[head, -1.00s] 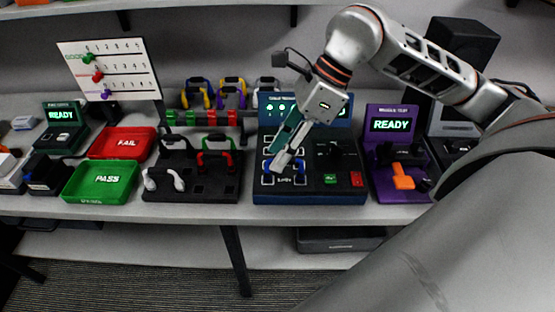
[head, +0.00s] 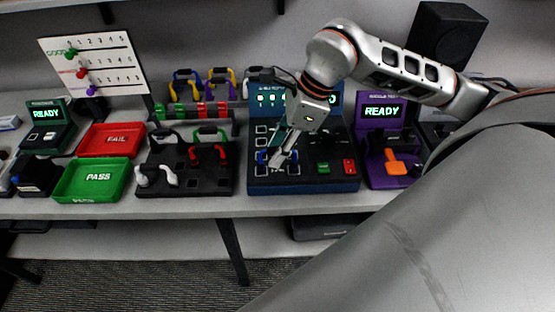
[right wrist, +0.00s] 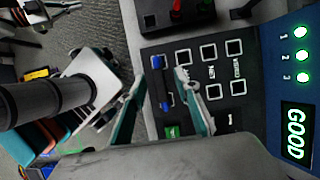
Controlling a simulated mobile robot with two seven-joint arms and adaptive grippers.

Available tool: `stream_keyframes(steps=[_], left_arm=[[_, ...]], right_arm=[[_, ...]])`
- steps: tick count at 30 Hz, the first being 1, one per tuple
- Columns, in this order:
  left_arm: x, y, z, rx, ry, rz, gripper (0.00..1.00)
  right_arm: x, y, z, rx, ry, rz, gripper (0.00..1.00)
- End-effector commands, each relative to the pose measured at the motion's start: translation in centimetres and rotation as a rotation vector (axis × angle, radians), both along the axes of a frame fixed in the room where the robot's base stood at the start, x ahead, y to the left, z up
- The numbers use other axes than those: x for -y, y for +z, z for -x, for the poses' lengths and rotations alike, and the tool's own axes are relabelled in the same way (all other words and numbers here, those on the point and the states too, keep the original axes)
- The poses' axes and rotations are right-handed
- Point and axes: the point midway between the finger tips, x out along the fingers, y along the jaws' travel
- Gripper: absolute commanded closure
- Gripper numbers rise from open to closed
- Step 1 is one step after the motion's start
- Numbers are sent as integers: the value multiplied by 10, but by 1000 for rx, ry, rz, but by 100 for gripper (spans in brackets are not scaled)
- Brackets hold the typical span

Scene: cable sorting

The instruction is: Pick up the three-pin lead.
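A blue-ended lead (right wrist: 155,63) with a black middle lies across the sockets of the blue cable tester (head: 340,184). It shows in the head view (head: 293,157), partly behind my gripper. Its pins are hidden. Lights numbered 1, 2 and 3 are lit on the tester beside a GOOD display (right wrist: 297,132). My right gripper (head: 277,161) is over the tester's left sockets. In the right wrist view its two fingers (right wrist: 158,82) are apart, with the lead between them in the picture. I cannot tell whether they touch it.
A black board (head: 205,184) with white, red and green leads stands left of the tester. Further left are a green PASS tray (head: 62,184) and a red FAIL tray (head: 108,141). A purple station (head: 377,172) stands right. More leads hang on a rack behind.

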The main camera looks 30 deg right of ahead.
Motion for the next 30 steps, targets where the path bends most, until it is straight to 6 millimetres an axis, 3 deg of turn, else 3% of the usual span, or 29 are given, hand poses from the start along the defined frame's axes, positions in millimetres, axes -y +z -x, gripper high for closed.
stream_keyframes(steps=[7, 11, 23, 30], left_arm=[[0, 2, -2, 5, 0, 1, 100], [0, 3, -3, 6, 1, 1, 100], [0, 3, -3, 6, 1, 1, 100], [0, 2, -3, 6, 1, 1, 100]], right_arm=[[0, -2, -1, 1, 0, 0, 68], [0, -2, 0, 1, 0, 0, 100], [0, 0, -1, 1, 0, 0, 100], [0, 16, -2, 5, -1, 0, 100]])
